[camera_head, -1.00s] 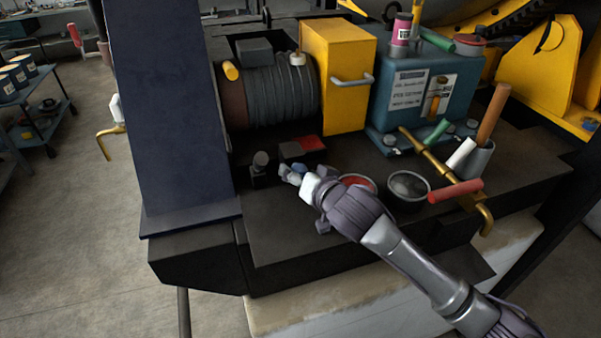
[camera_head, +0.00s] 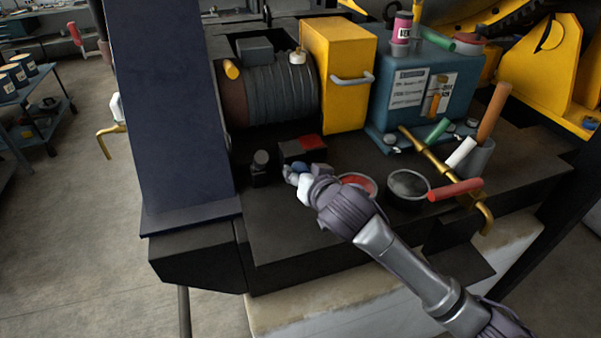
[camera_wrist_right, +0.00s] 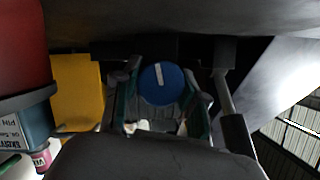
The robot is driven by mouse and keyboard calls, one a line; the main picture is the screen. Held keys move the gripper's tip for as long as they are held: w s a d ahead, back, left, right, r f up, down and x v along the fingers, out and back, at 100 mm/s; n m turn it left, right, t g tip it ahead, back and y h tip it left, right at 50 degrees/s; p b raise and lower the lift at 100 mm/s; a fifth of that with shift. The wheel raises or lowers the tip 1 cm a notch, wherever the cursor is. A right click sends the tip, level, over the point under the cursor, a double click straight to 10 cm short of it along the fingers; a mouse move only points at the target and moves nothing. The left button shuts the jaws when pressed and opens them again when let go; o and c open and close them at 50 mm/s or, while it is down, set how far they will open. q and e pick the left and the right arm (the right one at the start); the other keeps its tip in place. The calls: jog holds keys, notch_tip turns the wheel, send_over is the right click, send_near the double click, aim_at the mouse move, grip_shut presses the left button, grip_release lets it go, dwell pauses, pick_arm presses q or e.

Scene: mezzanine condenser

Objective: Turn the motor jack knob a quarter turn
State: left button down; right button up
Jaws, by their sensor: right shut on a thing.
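The motor jack knob (camera_wrist_right: 161,83) is round and blue with a white line on its face; the line stands nearly upright in the right wrist view. A small part of the blue knob (camera_head: 299,167) shows in the head view, beside the black block with a red top. My right gripper (camera_head: 294,172) is shut on the knob, and its fingers (camera_wrist_right: 162,98) stand on either side of it in the wrist view. The knob's base is mostly hidden by the gripper. My left gripper is in neither view.
A black block with a red top (camera_head: 303,146) sits just behind the gripper. A red-filled bowl (camera_head: 359,182) and a dark bowl (camera_head: 408,186) stand to the right. A yellow box (camera_head: 336,75) and a dark blue column (camera_head: 170,110) rise nearby.

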jog(key=n+h, duration=0.2)
jog(key=n, duration=0.1)
jog(key=n+h, duration=0.1)
jog(key=n+t, duration=0.1)
jog(key=n, duration=0.1)
jog(key=shift+a+f+t+h, duration=0.1)
jog(key=shift+t+h, duration=0.2)
jog(key=shift+h, duration=0.1)
jog(key=n+h, duration=0.1)
jog(key=n, duration=0.1)
jog(key=shift+n+t+b, duration=0.3)
jog(key=shift+t+b, duration=0.05)
jog(key=shift+t, duration=0.05)
jog(key=shift+n+t+h+b, duration=0.35)
jog(key=shift+n+t+h, duration=0.2)
jog(key=shift+n, duration=0.65)
jog(key=o, duration=1.1)
jog(key=shift+o, duration=0.2)
